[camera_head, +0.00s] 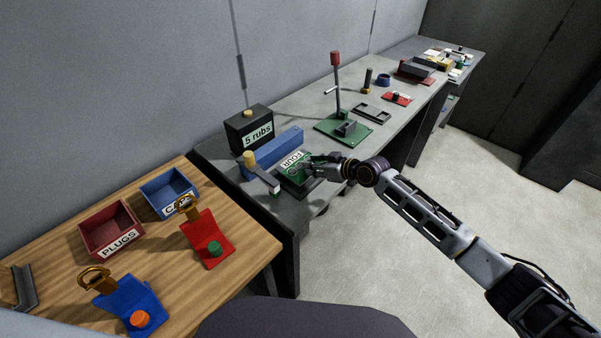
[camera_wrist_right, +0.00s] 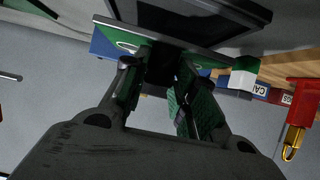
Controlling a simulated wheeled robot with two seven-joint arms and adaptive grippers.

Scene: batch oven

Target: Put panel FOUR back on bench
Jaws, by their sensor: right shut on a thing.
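Panel FOUR (camera_head: 291,160) is a green plate with a white label reading FOUR. It is at a dark tray or frame (camera_head: 299,190) on the near end of the grey bench (camera_head: 215,153). My right gripper (camera_head: 309,169) reaches in from the right and is shut on the panel. In the right wrist view, the gripper's fingers (camera_wrist_right: 160,82) close around a dark part below the green panel (camera_wrist_right: 124,42). The fingers hide some of the panel, and I cannot tell whether it touches the frame. My left gripper is not in view.
A blue block (camera_head: 272,149), a black "5 rubs" box (camera_head: 248,129) and a grey arm with a wooden knob (camera_head: 262,174) stand close by. A green-based lever press (camera_head: 343,128) is farther along. The wooden table (camera_head: 165,245) holds bins and coloured stands.

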